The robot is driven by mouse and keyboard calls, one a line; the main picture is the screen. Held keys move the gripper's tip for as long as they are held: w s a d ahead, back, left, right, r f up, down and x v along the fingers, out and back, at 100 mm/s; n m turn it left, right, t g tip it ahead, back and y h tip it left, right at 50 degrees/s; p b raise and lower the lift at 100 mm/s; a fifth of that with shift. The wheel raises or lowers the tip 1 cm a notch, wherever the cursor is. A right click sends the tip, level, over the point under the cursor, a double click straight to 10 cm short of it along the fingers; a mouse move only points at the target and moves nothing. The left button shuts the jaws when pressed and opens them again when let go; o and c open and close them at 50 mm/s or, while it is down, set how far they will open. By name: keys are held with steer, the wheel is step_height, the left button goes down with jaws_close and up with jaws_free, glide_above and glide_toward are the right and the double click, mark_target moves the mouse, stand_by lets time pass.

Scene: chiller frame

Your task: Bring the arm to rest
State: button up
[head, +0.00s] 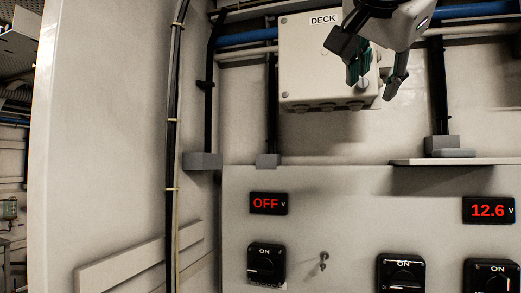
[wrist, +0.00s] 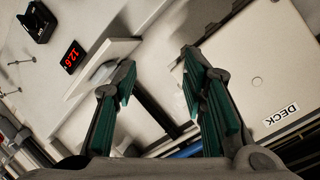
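My gripper (head: 376,80) hangs at the upper right of the head view, in front of the cream box marked DECK (head: 307,62). Its two green-padded fingers point down and are spread apart, with nothing between them. In the wrist view the open fingers (wrist: 160,85) also show a clear gap, and the DECK box (wrist: 262,70) lies to their right. My arm enters from the top edge of the head view; most of it is out of frame.
Below is a panel (head: 340,215) with an OFF display (head: 268,203), a 12.6 display (head: 489,210) and several black rotary switches (head: 401,273). A small shelf (head: 455,162) juts out at right. Blue pipes (head: 248,36) and black cables (head: 173,130) run along the wall.

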steer(key=s+d+f+n+g+y, duration=0.1)
steer(key=s+f+n+g, duration=0.2)
steer(key=f, duration=1.1)
steer(key=s+f+n+g+y+p, duration=0.1)
steer(key=s+f+n, duration=0.4)
steer(key=f, duration=0.9)
steer(key=s+d+f+n+g+y, duration=0.1)
steer(key=s+f+n+g, duration=0.3)
steer(key=s+f, duration=0.4)
step_height(320, 180, down, 7)
steer(key=shift+s+d+r+n+g+y, duration=0.2)
steer(key=shift+d+n+g+y, duration=0.15)
steer(key=shift+g+y, duration=0.3)
steer(key=shift+w, duration=0.1)
